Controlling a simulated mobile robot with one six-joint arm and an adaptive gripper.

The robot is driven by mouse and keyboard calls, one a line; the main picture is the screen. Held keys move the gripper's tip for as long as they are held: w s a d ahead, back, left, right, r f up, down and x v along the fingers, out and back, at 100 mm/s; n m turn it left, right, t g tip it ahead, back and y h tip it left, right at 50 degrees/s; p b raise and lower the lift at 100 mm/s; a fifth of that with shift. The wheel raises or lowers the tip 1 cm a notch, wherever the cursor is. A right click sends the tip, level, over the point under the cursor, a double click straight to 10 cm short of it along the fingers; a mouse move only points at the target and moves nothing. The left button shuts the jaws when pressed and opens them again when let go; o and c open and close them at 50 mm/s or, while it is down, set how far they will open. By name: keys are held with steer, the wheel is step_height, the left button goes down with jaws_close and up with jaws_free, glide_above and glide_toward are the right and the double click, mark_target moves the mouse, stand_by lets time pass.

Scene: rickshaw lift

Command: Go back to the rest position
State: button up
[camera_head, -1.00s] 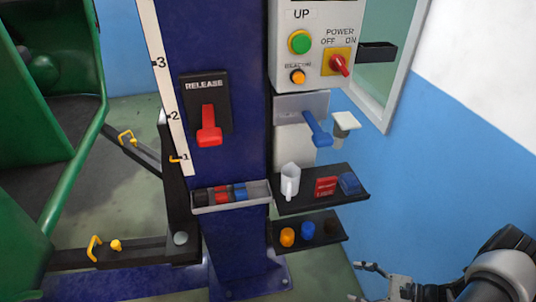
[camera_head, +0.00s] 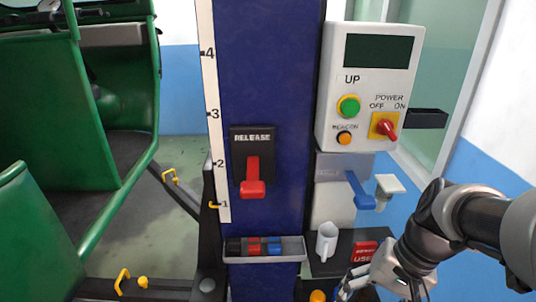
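My gripper (camera_head: 352,284) is low in the picture, right of centre, in front of the small shelves on the lift column. Its fingers point left and look spread, with nothing seen between them; the lower part is close to the picture's bottom edge. My dark and grey arm comes in from the right edge.
The blue lift column (camera_head: 262,70) carries a red release lever (camera_head: 253,178) and a tool tray (camera_head: 264,250). Right of it are the control box (camera_head: 368,85), a blue lever (camera_head: 360,190), a white mug (camera_head: 327,241) and a red box (camera_head: 364,252). A green rickshaw (camera_head: 35,130) stands left.

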steer(key=s+a+r+n+t+h, duration=0.3)
steer(key=s+a+r+n+t, duration=0.1)
steer(key=s, duration=0.3)
steer(key=shift+s+r+n+t, duration=0.15)
steer(key=shift+r+n+t, duration=0.15)
steer(key=shift+r+n, duration=0.5)
